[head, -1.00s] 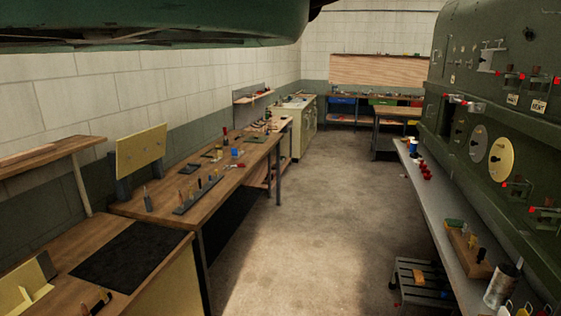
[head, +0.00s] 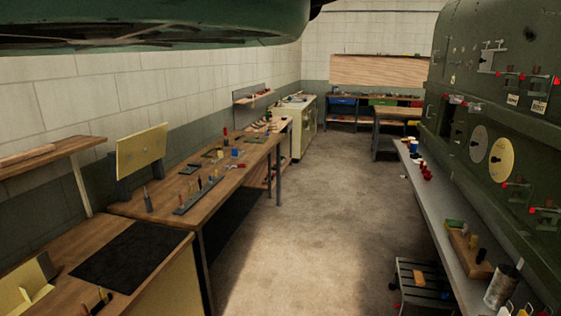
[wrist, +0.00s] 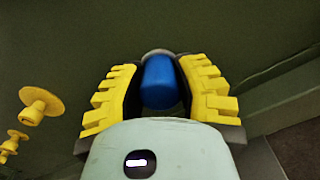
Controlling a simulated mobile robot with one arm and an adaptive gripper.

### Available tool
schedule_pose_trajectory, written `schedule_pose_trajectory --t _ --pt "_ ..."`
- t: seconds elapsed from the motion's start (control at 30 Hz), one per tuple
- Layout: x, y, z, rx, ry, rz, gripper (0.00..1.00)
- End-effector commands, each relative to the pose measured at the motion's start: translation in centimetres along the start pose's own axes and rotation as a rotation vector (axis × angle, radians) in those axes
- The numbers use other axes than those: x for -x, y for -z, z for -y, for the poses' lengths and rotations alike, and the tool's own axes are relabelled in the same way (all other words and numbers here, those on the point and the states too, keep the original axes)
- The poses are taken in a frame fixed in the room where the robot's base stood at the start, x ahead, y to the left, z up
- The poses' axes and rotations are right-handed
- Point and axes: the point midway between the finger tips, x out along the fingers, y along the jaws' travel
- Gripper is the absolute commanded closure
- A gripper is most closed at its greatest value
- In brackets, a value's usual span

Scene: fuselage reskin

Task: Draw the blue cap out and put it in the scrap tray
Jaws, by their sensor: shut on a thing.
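The blue cap (wrist: 159,82) is in the wrist view, between the two yellow-padded fingers of my gripper (wrist: 158,95). The fingers are shut on it, one on each side. A pale rim shows at the cap's far end, against a dark green surface; I cannot tell whether the cap is still seated there. My gripper does not show in the head view. I cannot make out a scrap tray for certain in either view.
Yellow knobs (wrist: 40,103) stick out at the left of the wrist view. In the head view, the green fuselage (head: 490,110) stands at the right above a grey ledge (head: 440,220) with small parts. A wooden workbench (head: 225,180) runs along the left. The middle floor (head: 310,220) is clear.

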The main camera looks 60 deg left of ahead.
Motion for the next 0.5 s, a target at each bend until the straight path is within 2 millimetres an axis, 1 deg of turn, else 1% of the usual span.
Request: schedule_pose_trajectory --t 0.5 --pt "1.2 0.1 -0.1 0.001 -0.003 -0.003 1.0"
